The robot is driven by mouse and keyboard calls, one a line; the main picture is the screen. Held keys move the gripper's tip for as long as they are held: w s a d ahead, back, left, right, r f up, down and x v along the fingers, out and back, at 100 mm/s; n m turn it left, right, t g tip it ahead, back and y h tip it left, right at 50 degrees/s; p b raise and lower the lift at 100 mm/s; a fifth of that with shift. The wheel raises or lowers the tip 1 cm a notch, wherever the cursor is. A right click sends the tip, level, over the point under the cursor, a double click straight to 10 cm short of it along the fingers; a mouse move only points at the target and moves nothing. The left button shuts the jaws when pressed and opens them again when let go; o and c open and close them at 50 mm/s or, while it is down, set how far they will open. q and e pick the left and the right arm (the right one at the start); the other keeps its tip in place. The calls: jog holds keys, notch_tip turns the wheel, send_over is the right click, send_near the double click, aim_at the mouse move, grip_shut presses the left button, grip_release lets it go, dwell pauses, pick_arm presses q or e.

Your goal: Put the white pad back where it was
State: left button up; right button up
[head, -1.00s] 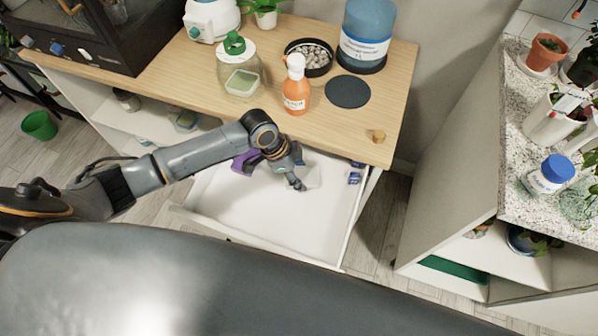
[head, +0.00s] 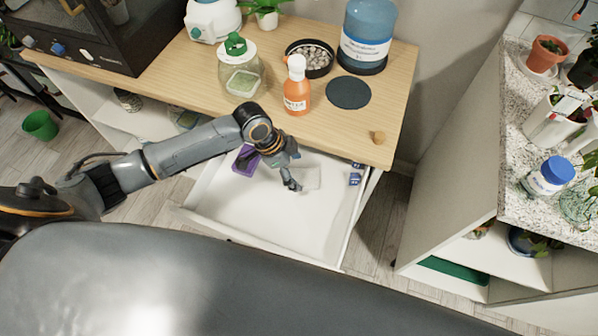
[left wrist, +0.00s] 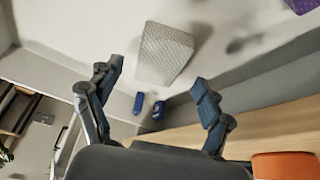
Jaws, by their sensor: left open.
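The white pad (head: 312,178) lies in the open white drawer (head: 265,215), towards its right side, beside my left gripper. In the left wrist view the pad (left wrist: 163,53) shows as a pale, textured block ahead of the jaws, with clear space around it. My left gripper (head: 293,186) is over the drawer; its two fingers stand wide apart in the left wrist view (left wrist: 158,77), with nothing between them. My right gripper is not in view.
A purple item (head: 246,160) and small blue items (head: 354,178) lie in the drawer. The drawer's front half is clear.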

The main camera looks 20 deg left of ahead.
pick_arm(q)
jog(key=v, duration=0.9)
